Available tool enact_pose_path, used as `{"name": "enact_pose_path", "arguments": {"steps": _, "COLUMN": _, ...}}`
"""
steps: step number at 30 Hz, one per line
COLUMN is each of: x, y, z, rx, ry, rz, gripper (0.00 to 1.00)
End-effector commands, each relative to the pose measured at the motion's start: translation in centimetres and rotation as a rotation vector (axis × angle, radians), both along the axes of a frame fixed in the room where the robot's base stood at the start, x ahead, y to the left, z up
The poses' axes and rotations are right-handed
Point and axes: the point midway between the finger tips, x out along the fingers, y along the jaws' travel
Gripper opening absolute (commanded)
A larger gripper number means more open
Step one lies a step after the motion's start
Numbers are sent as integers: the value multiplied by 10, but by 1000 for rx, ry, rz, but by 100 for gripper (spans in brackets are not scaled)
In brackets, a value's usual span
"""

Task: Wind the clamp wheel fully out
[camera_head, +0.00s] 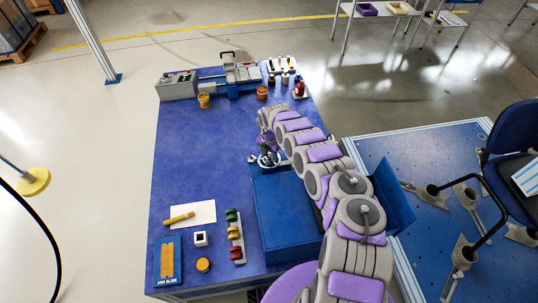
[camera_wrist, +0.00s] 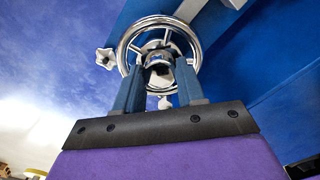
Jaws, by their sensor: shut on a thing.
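The clamp wheel (camera_wrist: 185,40) is a chrome handwheel with spokes, seen upright in the wrist view against a blue fixture. It also shows, small, in the head view (camera_head: 268,160) at the near left of the arm's end. My gripper (camera_wrist: 159,68) has its two blue fingers on either side of the wheel's shiny hub and is shut on it. The fingers hide part of the lower rim. The fingertips are too small to make out in the head view.
A blue box-like fixture (camera_head: 285,210) stands beside the wheel on the blue table (camera_head: 180,145). Vise-like equipment (camera_head: 240,75) and small pots stand at the far edge. Several small items and a jaw slide board (camera_head: 167,262) lie front left. A chair fixture stands right.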

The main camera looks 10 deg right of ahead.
Motion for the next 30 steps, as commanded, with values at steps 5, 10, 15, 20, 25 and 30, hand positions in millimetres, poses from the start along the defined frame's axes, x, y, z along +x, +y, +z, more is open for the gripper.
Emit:
{"name": "enact_pose_path", "arguments": {"steps": 5, "x": 3, "y": 0, "z": 1, "rx": -1, "ry": -10, "rz": 168, "gripper": 9}}
{"name": "enact_pose_path", "arguments": {"steps": 10, "x": 3, "y": 0, "z": 1, "rx": -1, "ry": -11, "rz": 325, "gripper": 9}}
{"name": "enact_pose_path", "arguments": {"steps": 15, "x": 4, "y": -1, "z": 2, "rx": -2, "ry": -10, "rz": 465, "gripper": 9}}
{"name": "enact_pose_path", "arguments": {"steps": 20, "x": 4, "y": -1, "z": 2, "rx": -3, "ry": -10, "rz": 572, "gripper": 9}}
{"name": "enact_pose_path", "arguments": {"steps": 25, "x": 4, "y": -1, "z": 2, "rx": -3, "ry": -10, "rz": 654, "gripper": 9}}
{"name": "enact_pose_path", "arguments": {"steps": 30, "x": 4, "y": 0, "z": 3, "rx": -3, "ry": -11, "rz": 701, "gripper": 9}}
